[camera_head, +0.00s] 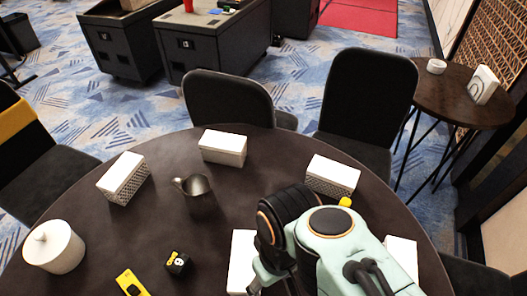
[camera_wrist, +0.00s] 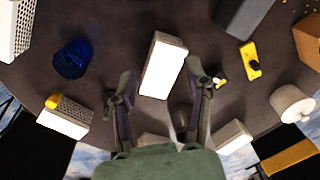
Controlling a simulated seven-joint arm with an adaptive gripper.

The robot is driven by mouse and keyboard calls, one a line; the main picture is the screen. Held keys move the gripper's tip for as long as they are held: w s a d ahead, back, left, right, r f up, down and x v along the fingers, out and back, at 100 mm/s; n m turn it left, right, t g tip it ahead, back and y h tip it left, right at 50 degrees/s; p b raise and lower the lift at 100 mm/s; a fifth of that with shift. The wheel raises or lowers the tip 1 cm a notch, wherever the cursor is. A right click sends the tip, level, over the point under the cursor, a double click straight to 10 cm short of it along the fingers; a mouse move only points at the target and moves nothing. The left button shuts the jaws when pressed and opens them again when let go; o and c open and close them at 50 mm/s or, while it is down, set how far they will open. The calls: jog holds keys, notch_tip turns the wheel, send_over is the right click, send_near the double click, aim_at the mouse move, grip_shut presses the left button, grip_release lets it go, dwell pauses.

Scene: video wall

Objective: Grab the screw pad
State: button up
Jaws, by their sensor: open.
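I cannot tell for certain which thing is the screw pad. A flat yellow piece with dark marks (camera_head: 132,284) lies at the table's near left and also shows at the right of the wrist view (camera_wrist: 250,60). A small black-and-yellow block (camera_head: 177,262) sits beside it, partly behind a finger in the wrist view (camera_wrist: 221,75). My gripper (camera_wrist: 160,72) is open, with its fingers spread to either side of a white box (camera_wrist: 163,65) in the wrist view; contact cannot be told. In the head view my arm covers part of this box (camera_head: 241,260).
On the round dark table (camera_head: 90,215) stand more white boxes (camera_head: 223,147), a metal pitcher (camera_head: 198,192) and a lidded white jar (camera_head: 54,246). A blue cup (camera_wrist: 73,58) shows in the wrist view. Dark chairs (camera_head: 228,98) surround the table.

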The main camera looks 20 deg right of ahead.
jog(key=w+d+r+n+t, duration=0.1)
jog(key=w+d+r+t, duration=0.15)
jog(key=w, duration=0.65)
jog(key=w+d+r+t, duration=0.1)
jog(key=w+d, duration=0.2)
jog(key=w, duration=0.7)
jog(key=w+d+f+m+g+h, duration=0.1)
jog(key=w+d+f+g, duration=0.1)
jog(key=w+d+f, duration=0.55)
jog(key=shift+m+g, duration=0.6)
jog(key=shift+g, duration=0.25)
jog(key=s+d+f, duration=0.1)
jog(key=f, duration=0.2)
jog(key=s+d+f, duration=0.1)
jog(key=f, duration=0.2)
jog(key=s+d+f, duration=0.1)
jog(key=f, duration=0.2)
jog(key=shift+s+d, duration=0.3)
jog(key=shift+d, duration=0.05)
notch_tip(320, 180, down, 6)
jog(key=shift+r, duration=0.1)
grip_shut()
